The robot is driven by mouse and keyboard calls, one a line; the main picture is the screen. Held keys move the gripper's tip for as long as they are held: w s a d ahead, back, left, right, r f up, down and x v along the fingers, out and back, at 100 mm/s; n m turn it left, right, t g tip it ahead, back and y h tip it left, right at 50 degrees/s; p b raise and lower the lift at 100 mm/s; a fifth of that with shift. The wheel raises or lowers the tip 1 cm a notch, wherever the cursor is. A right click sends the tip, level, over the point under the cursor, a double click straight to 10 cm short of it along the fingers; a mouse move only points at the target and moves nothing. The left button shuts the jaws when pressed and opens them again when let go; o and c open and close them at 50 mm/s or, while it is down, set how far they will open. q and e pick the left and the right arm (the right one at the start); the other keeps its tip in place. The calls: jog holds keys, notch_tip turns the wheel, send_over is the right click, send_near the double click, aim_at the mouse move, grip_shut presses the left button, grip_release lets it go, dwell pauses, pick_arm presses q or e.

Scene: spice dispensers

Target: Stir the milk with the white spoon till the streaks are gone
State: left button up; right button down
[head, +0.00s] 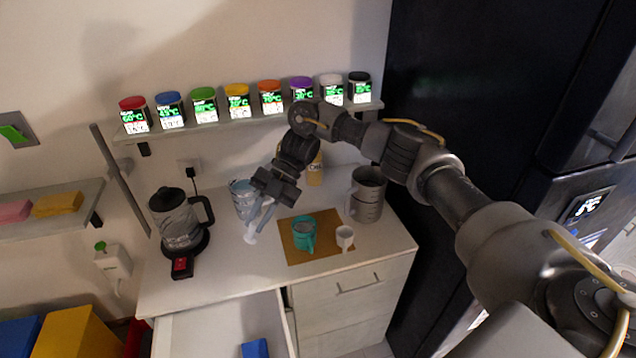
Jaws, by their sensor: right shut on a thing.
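My right gripper (266,205) reaches over the counter from the right and is shut on a pale, slim thing that looks like the white spoon (252,233). The spoon hangs tilted down from the jaws, in front of a light blue container (240,187). A teal mug (304,234) stands on a brown mat (292,255), to the right of the spoon and apart from it. A small white cup (345,237) stands at the mat's right edge. I cannot make out milk or streaks in any vessel. My left gripper is not in view.
Several spice dispensers with coloured lids line the shelf (230,127) behind. A drawer (220,330) is open below. The counter's front strip is clear.

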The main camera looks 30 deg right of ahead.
jog(key=w+d+m+t+y+p, duration=0.2)
jog(key=d+m+t+p, duration=0.2)
jog(key=d+m+t, duration=0.5)
jog(key=d, duration=0.7)
jog(key=shift+d+m+t+y, duration=0.4)
jog(key=shift+s+r, duration=0.1)
notch_tip(320, 180, down, 11)
jog(key=b, duration=0.9)
